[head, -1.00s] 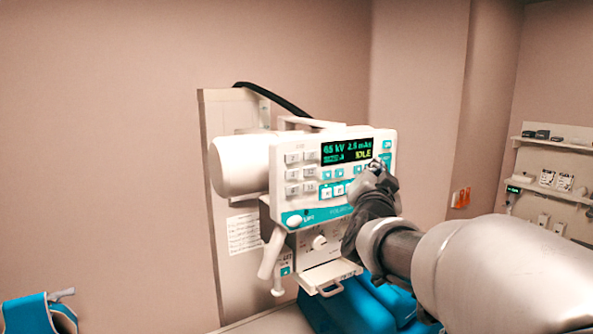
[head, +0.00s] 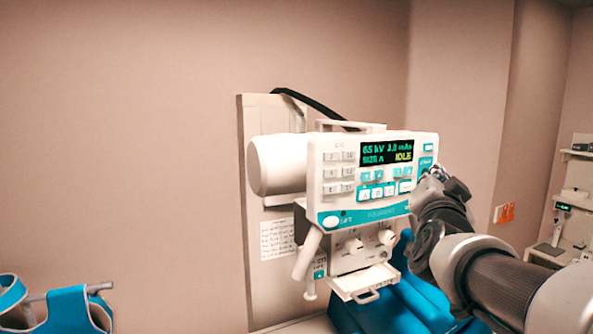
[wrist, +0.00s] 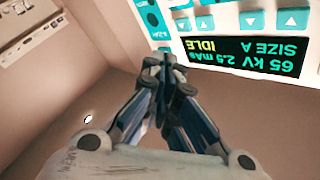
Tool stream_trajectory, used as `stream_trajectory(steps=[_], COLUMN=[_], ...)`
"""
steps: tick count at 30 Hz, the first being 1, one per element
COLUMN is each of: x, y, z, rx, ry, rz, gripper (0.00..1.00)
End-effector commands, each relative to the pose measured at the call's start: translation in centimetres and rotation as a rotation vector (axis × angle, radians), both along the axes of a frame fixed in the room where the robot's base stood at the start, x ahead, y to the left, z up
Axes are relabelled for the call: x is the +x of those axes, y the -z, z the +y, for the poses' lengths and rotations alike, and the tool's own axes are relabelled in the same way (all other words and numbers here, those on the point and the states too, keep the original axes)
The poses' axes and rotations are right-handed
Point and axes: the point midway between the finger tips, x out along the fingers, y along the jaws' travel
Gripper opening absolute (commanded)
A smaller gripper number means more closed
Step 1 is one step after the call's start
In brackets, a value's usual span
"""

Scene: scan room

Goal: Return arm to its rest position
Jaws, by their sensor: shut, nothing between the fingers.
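My gripper (head: 436,178) is shut and empty, just to the right of the white and teal control panel (head: 330,177) in the head view. In the wrist view the closed fingertips (wrist: 163,62) lie in front of the panel's edge; I cannot tell the exact gap. The panel's screen (head: 387,151) reads 65 kV, SIZE A and IDLE. It also shows upside down in the wrist view (wrist: 248,54). My arm reaches in from the lower right of the head view and hides part of what lies behind it.
A blue padded object (head: 428,297) is below the panel, behind my arm. Shelves (head: 577,154) with small devices stand at the far right. A blue item with straps (head: 68,307) is at the lower left. The wall on the left is bare.

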Motion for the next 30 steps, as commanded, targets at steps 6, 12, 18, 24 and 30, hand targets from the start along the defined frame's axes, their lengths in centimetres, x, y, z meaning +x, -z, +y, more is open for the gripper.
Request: stream_trajectory(steps=[6, 12, 18, 24, 30], x=[-0.3, -3.2, -10.2, -19.6, -28.0], y=[1.5, 10.8, 23.1, 34.6, 42.4], z=[1.1, 7.5, 13.7, 16.8, 17.3], rx=[-0.005, -0.052, -0.135, -0.226, -0.295], ry=[-0.031, -0.215, -0.419, -0.575, -0.668], rz=[0.039, 0.306, 0.658, 1.001, 1.269], gripper=[0.0, 0.0, 0.0, 0.0, 0.0])
